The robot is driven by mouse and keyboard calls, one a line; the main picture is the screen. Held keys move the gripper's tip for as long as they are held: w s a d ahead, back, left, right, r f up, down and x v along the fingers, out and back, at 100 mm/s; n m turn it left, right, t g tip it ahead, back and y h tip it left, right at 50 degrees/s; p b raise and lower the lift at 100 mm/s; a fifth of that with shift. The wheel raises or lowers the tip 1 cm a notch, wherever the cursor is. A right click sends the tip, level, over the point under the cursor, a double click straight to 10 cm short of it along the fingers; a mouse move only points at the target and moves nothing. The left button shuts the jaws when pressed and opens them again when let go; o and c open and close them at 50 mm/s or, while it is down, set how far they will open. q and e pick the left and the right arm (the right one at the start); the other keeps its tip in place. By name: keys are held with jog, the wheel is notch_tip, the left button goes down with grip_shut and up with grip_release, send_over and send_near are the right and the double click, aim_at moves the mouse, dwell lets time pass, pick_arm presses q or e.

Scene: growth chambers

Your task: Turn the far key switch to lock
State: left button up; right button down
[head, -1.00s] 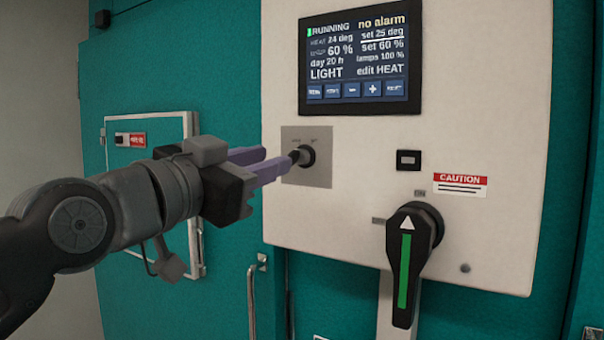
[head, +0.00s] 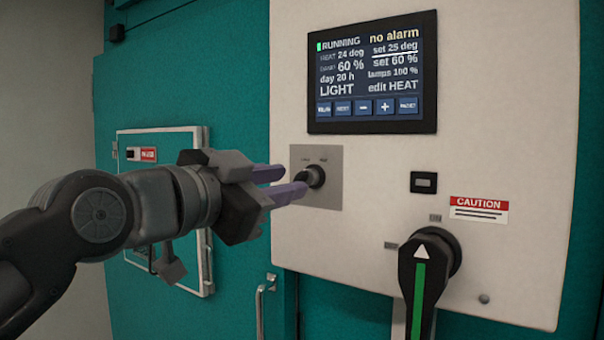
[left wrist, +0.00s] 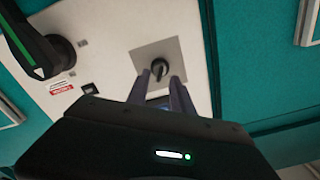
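The key switch (head: 314,176) is a small black knob on a square grey plate (head: 330,196), low on the left of the white control panel. Small labels above it are too blurred to read. My left gripper (head: 295,182) is open, with its two purple fingers apart and their tips close to the knob. In the left wrist view, the key switch (left wrist: 159,68) shows beyond and between the tips of my left gripper (left wrist: 157,80). I cannot tell whether a finger touches it. My right gripper is not in view.
A display (head: 372,72) reading RUNNING and no alarm is above the switch. A black rotary handle (head: 424,270) with a green stripe, a small black square switch (head: 423,182) and a caution label (head: 479,207) are to the right. A white-framed hatch (head: 165,160) is behind my left arm.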

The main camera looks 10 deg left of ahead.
aim_at(294, 180)
pick_arm(q)
jog(key=p+x, duration=0.1)
jog(key=x, duration=0.4)
grip_shut()
dwell(0.3)
